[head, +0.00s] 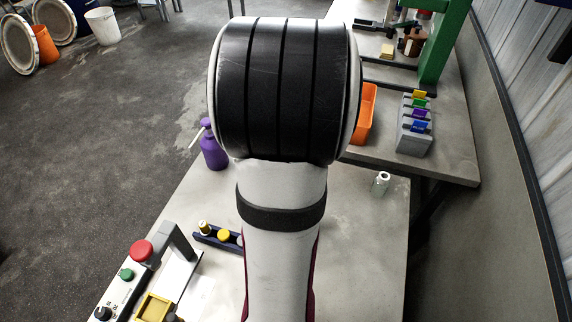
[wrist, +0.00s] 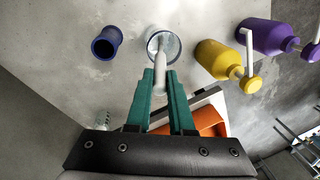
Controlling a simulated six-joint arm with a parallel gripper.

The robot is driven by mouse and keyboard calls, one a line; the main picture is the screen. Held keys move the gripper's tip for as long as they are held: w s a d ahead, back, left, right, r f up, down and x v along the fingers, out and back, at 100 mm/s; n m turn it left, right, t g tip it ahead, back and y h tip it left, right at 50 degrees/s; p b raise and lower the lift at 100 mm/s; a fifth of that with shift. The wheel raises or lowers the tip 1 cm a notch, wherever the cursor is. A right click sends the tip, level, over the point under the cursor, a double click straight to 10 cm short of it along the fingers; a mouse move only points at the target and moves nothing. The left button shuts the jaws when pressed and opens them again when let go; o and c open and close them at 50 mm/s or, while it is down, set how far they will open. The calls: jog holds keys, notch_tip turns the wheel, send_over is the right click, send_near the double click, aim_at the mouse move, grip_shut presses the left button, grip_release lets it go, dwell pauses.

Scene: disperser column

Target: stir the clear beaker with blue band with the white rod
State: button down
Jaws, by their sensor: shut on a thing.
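My gripper (wrist: 159,82) is shut on the white rod (wrist: 158,78) in the wrist view, between its two green fingers. The rod points away from the fingers, and its far end shows within the round rim of the clear beaker (wrist: 176,54). I cannot tell how deep it reaches or whether it touches the wall. A dark bluish rim shows on the beaker; a separate blue band is not clear. In the head view my arm hides the gripper, rod and beaker.
A dark blue cup (wrist: 106,43) stands left of the beaker; yellow (wrist: 218,60) and purple (wrist: 262,38) pump bottles stand right. An orange bin (wrist: 205,122) shows behind the fingers. The head view shows a small white cylinder (head: 380,184), a colour-tabbed grey block (head: 413,139) and a red button (head: 141,250).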

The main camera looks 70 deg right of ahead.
notch_tip(320, 180, up, 10)
jog(key=s, duration=0.2)
dwell(0.5)
jog(key=shift+r, duration=0.1)
dwell(0.6)
jog(key=shift+r, duration=2.5)
